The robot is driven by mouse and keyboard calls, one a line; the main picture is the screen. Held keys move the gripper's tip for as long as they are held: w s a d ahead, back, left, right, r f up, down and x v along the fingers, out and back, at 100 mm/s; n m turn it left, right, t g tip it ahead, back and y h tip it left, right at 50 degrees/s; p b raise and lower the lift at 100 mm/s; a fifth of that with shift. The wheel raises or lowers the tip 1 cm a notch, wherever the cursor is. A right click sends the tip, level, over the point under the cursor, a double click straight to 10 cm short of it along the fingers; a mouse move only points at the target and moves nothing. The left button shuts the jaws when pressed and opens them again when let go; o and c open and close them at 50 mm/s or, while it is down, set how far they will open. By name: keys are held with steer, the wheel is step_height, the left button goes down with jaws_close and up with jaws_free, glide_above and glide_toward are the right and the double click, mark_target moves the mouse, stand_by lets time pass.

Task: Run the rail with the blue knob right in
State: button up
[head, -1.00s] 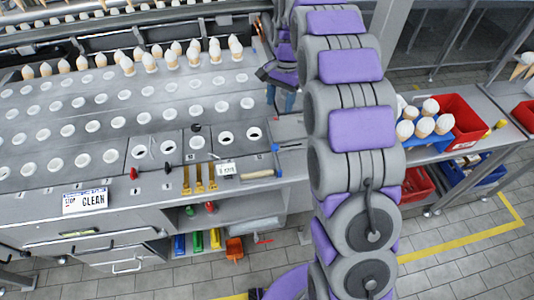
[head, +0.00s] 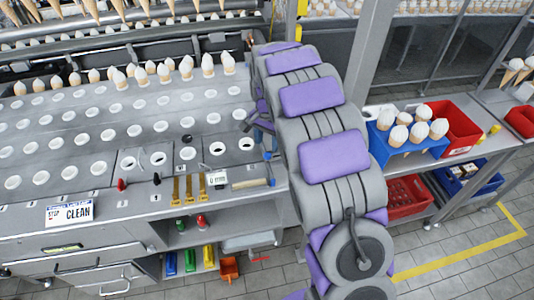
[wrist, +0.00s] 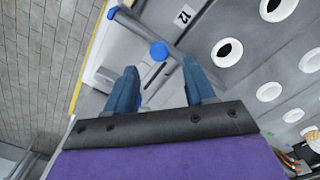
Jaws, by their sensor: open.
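The blue knob (wrist: 159,51) shows in the wrist view as a round blue end just beyond and between my fingers. A grey bar (wrist: 138,32), apparently its rail, runs past it at the edge of the worktop. In the head view the knob (head: 267,155) is a small blue spot at the worktop's right front corner, beside my arm. My gripper (wrist: 161,76) is open, with its two blue fingers apart and nothing between their tips. In the head view the gripper is mostly hidden by my arm. I cannot tell how far the rail sticks out.
The grey worktop (head: 60,120) has rows of white-rimmed holes, with cones in the back row. A sign (head: 70,212) and yellow tools (head: 188,188) are at its front. A blue cone holder (head: 380,148) and red bin (head: 455,125) stand to the right. Tiled floor is clear in front.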

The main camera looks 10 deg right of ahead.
mark_target(267, 154)
steer(key=shift+f+b, duration=0.45)
steer(key=shift+f, duration=2.3)
steer(key=shift+c, duration=0.2)
jaws_close()
